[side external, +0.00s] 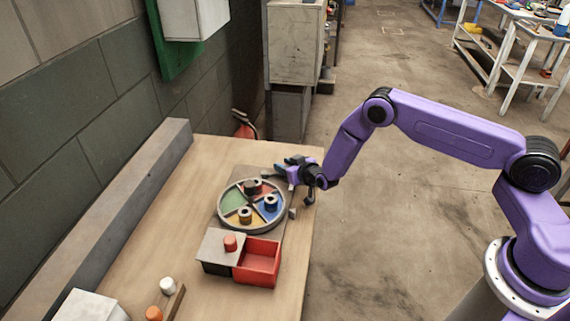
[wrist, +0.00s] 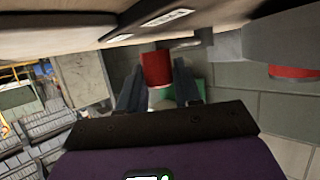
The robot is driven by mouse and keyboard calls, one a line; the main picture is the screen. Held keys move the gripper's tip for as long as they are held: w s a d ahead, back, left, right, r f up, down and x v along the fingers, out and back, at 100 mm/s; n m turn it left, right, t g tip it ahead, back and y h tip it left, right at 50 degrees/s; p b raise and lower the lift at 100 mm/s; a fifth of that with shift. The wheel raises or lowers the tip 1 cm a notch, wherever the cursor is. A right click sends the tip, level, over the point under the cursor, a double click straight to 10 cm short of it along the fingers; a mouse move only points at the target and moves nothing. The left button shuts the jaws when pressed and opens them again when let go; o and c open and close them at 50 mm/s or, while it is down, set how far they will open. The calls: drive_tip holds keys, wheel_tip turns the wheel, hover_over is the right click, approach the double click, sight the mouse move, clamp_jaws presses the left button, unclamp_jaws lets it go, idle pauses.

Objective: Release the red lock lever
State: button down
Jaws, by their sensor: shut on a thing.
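The red lock lever's handle (wrist: 157,70) shows in the wrist view as a short red cylinder between my fingers. My gripper (wrist: 159,88) is shut on it, one finger on each side. In the side external view my gripper (side external: 288,165) is at the far right edge of the board, just beyond the round dial, and the lever cannot be made out there. The round dial (side external: 221,219) has green, red, blue and yellow sectors, with knobs on the red, blue and yellow ones.
Nearer the camera stands a box with a grey lid (side external: 213,246), a red knob (side external: 230,242) and an open red drawer (side external: 262,262). A grey ledge (side external: 130,200) runs along the wall. The table's right edge is close to my gripper.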

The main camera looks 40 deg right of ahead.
drive_tip(key=shift+s+a+m+h, duration=0.4)
drive_tip(key=shift+m+h, duration=0.4)
drive_tip(key=shift+h, duration=0.2)
drive_tip(key=c, duration=0.8)
unclamp_jaws()
drive_tip(key=shift+c, duration=0.2)
drive_tip(key=v, duration=1.7)
drive_tip(key=shift+s, duration=0.25)
